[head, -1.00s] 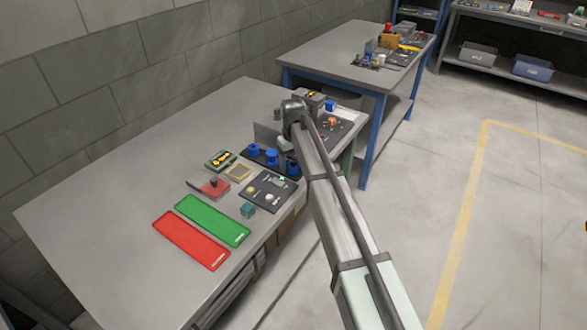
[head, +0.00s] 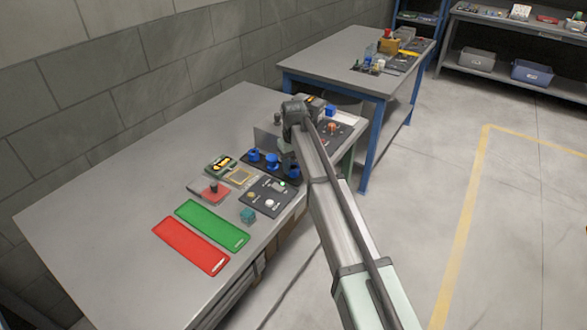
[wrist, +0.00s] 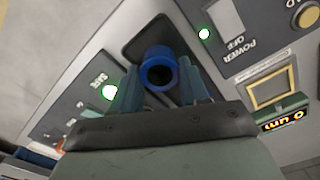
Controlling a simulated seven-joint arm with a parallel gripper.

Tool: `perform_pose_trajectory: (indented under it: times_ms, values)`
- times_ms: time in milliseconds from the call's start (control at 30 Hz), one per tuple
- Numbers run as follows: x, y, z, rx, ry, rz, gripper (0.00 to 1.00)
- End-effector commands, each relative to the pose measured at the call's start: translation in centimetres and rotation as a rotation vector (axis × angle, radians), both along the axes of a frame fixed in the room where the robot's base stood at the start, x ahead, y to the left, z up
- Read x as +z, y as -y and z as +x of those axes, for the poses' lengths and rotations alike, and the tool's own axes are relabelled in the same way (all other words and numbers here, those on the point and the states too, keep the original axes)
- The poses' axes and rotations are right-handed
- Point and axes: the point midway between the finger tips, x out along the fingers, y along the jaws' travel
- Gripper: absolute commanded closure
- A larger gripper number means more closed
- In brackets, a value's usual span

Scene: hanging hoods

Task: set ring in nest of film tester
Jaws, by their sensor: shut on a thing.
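My gripper (wrist: 160,85) is shut on a blue ring (wrist: 158,58), with a teal finger on each side of it. The ring's open middle looks dark. It is over a dark rounded pad (wrist: 135,48); I cannot tell whether it touches. In the head view my gripper is mostly hidden by my arm, near the black holder (head: 250,166) with blue rings (head: 271,160). A small display (wrist: 284,118) reading "0 um" and a gold-framed window (wrist: 270,91) are at the right in the wrist view.
A dark panel marked POWER OFF (wrist: 240,42) has a lit green lamp. Red (head: 191,246) and green (head: 212,225) mats and a teal cube (head: 248,216) lie nearer the front. The bench's left side is clear.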

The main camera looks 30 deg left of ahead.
Motion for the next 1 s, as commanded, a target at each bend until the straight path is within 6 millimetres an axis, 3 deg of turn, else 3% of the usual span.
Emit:
perform_pose_trajectory:
  times_ms: [300,567,767,1000]
  values:
    - [5.6,-0.1,0.1,0.0,0.002,0.001,0.87]
    - [8.4,-0.4,-0.4,0.007,0.0,0.001,0.87]
    - [8.5,-3.5,-3.9,0.06,-0.003,-0.003,0.87]
    - [7.5,-9.9,-9.7,0.158,-0.011,-0.013,0.87]
